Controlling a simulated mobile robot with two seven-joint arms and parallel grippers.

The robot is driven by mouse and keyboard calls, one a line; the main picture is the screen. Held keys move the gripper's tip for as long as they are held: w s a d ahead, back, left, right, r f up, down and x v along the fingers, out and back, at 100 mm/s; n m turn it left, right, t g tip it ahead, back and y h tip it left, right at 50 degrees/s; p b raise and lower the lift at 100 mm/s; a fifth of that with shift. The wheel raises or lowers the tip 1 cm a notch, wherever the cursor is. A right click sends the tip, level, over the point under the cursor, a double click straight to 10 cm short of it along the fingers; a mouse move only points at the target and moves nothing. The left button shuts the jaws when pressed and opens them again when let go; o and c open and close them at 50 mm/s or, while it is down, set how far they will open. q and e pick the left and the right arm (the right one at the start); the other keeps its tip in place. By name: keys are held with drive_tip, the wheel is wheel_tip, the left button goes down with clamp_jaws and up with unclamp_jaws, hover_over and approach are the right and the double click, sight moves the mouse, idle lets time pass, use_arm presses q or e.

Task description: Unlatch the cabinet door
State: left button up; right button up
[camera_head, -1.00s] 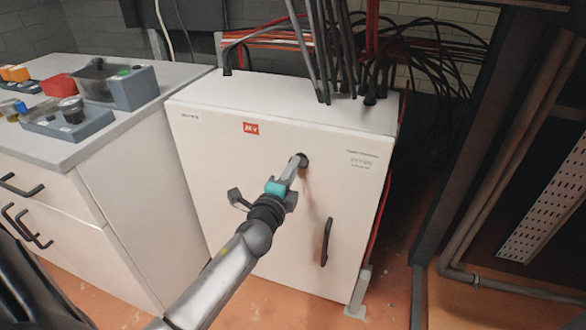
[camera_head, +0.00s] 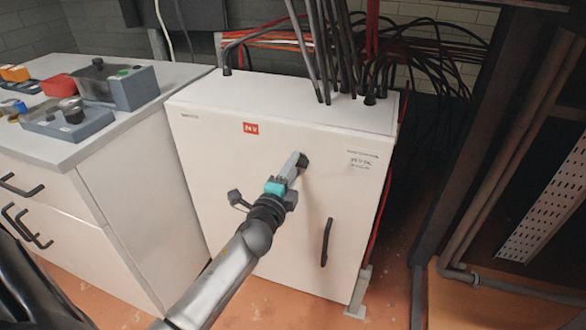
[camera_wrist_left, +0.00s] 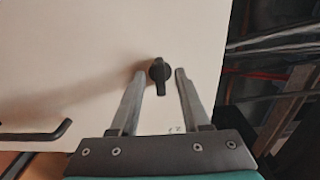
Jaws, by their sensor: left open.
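The cabinet door (camera_head: 230,190) is the white front of a box-shaped cabinet and looks closed. A small black latch knob (camera_wrist_left: 160,72) sits on the door in the left wrist view, its handle part pointing down the picture. The latch (camera_head: 302,160) also shows in the head view, partly hidden by the gripper. My left gripper (camera_head: 296,163) is open. In the left wrist view its two fingers (camera_wrist_left: 158,74) stand on either side of the latch, with a gap on both sides. A black bar handle (camera_head: 326,242) is lower right on the door. My right gripper is not in view.
A white drawer counter (camera_head: 130,225) with switch boxes (camera_head: 68,118) stands left of the cabinet. Black and red cables (camera_head: 375,60) rise from the cabinet top. A dark frame with pipes (camera_head: 510,150) is at the right. Orange floor shows in front.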

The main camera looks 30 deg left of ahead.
use_arm(q)
drive_tip(key=p+v, duration=0.1)
drive_tip(key=v, duration=1.4)
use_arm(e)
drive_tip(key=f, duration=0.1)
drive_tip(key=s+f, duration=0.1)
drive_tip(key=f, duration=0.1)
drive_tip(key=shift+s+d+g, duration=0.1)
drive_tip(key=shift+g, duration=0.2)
use_arm(q)
drive_tip(key=shift+s+d, duration=0.1)
drive_tip(key=shift+d, duration=0.05)
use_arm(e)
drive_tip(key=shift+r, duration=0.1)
